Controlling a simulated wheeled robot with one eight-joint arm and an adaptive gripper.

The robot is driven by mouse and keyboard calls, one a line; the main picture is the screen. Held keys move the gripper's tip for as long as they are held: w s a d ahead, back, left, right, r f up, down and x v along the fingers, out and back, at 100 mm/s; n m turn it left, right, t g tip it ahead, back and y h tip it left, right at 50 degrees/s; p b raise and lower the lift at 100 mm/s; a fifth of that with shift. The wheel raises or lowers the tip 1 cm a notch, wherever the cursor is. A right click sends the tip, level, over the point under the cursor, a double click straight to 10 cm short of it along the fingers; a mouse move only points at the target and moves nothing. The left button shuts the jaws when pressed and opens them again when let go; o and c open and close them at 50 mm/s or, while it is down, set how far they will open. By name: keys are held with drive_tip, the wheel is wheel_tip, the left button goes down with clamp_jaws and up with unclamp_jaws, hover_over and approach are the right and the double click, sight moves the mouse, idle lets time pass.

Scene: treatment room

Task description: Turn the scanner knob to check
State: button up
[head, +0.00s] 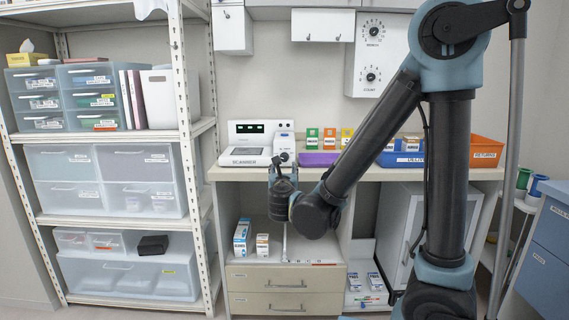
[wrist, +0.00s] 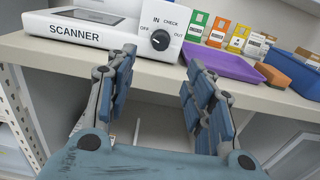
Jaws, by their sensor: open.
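The white scanner (head: 248,145) stands on the counter, with its labelled base (wrist: 75,30) at the upper left of the wrist view. Its round black knob (wrist: 160,40) is on the front panel, with OFF, IN, CHECK and OUT printed around it. The knob's pointer is too small to read surely. The knob also shows in the head view (head: 284,157), just above my gripper (head: 283,168). In the wrist view my gripper (wrist: 161,60) is open and empty. Its fingers lie either side of the knob in the picture, apart from it and lower, before the counter edge.
The counter edge (wrist: 230,93) runs below the scanner. Right of it are a purple tray (wrist: 225,65), several coloured boxes (head: 330,138), a blue bin (head: 405,159) and an orange bin (head: 487,150). Drawers (head: 286,283) and an open shelf are under the counter. A shelving rack (head: 200,190) stands left.

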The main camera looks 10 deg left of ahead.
sight(284, 159)
drive_tip(key=x, duration=1.2)
drive_tip(key=shift+w+d, duration=0.1)
drive_tip(key=shift+w, duration=0.05)
drive_tip(key=c, duration=1.1)
